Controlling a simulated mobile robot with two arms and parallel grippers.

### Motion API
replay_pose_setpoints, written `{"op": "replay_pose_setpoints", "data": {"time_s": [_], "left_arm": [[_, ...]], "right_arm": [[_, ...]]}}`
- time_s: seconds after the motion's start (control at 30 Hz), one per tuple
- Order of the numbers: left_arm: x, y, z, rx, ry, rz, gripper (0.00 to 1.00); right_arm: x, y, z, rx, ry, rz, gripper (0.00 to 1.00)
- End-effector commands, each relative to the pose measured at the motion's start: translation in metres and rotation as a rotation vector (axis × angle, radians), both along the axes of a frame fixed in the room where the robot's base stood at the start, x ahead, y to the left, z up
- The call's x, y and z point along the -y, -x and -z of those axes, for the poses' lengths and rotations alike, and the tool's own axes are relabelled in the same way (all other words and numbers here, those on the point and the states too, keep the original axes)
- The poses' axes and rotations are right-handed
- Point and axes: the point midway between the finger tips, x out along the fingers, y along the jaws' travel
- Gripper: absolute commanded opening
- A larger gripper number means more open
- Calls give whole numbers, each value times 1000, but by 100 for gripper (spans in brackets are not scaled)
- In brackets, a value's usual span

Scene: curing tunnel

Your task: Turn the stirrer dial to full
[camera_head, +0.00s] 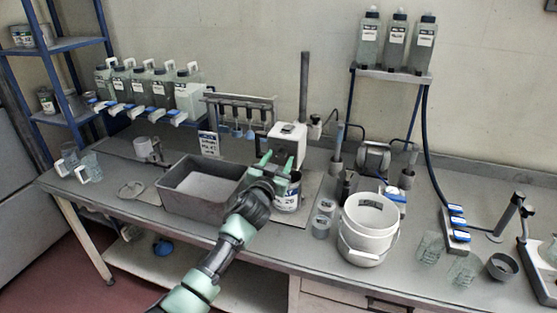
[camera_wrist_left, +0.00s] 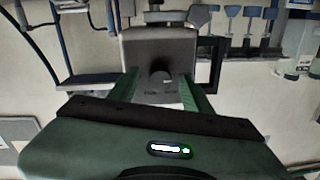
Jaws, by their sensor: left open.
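The stirrer head (camera_head: 288,134) is a pale box on a stand at the middle of the bench. In the left wrist view its grey face (camera_wrist_left: 158,48) is straight ahead, with a dark round dial (camera_wrist_left: 161,77) on it. I cannot read the dial's setting. My left gripper (camera_head: 276,161) is open in front of the stirrer. In the left wrist view its green fingers (camera_wrist_left: 160,92) stand on either side of the dial, with a gap on both sides. I cannot tell how far the tips are from the face. My right gripper is out of view.
A labelled can (camera_head: 290,196) stands below the stirrer. A grey tub (camera_head: 172,207) is left of my gripper, and a white bucket (camera_head: 366,247) is to the right. A rack of hanging stirring tools (camera_head: 238,101) is behind. Small jars (camera_head: 321,226) stand near the can.

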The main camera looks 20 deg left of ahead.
Motion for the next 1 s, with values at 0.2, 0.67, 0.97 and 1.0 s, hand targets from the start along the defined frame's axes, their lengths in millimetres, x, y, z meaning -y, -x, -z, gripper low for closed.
{"op": "replay_pose_setpoints", "data": {"time_s": [0.2,0.67,0.97,1.0], "left_arm": [[0,-1,0,0,0,0,49],[0,0,1,0,-11,0,0],[0,0,2,4,-140,0,0],[0,0,2,5,-169,1,0]], "right_arm": [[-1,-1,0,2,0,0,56],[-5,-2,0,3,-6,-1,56],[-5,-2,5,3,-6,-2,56],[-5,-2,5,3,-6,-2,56]]}}
